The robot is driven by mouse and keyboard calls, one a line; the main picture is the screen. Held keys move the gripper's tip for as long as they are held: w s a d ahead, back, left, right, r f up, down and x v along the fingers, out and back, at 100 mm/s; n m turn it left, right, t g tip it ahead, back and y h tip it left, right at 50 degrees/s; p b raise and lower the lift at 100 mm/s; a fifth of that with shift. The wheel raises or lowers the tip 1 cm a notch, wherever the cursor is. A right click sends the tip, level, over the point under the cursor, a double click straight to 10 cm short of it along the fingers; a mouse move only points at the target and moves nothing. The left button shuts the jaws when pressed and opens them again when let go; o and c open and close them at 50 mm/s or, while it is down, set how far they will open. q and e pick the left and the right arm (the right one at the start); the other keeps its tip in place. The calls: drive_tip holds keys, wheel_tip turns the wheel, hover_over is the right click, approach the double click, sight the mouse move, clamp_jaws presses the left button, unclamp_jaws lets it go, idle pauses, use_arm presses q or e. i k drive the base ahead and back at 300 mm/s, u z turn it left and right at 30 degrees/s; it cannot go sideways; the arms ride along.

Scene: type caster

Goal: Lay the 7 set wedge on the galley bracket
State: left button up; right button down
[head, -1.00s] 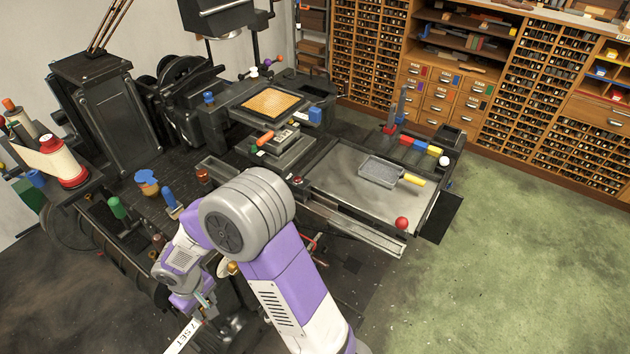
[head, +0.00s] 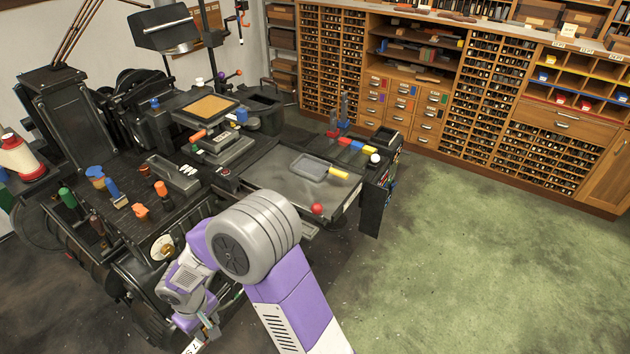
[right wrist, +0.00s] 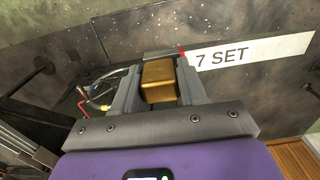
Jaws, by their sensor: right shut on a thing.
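My right gripper (head: 208,333) is low in the head view, at the end of the purple arm. In the right wrist view, my right gripper (right wrist: 158,88) is shut on the 7 set wedge, whose brass block (right wrist: 158,72) sits between the fingers. A white strip (right wrist: 255,50) reading "7 SET" extends to the right, with a red mark at its near end. Only a corner of the strip (head: 193,346) shows at the bottom of the head view. I cannot pick out the galley bracket with certainty. My left gripper is out of view.
The dark casting machine (head: 150,215) fills the left, with coloured knobs and brushes on top. Its grey side table (head: 285,185) carries a tray (head: 310,167) and a red ball (head: 317,209). Type cabinets (head: 480,90) line the back. The green floor (head: 470,240) at right is clear.

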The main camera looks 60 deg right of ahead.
sight(289, 185)
drive_tip(key=z, duration=1.3)
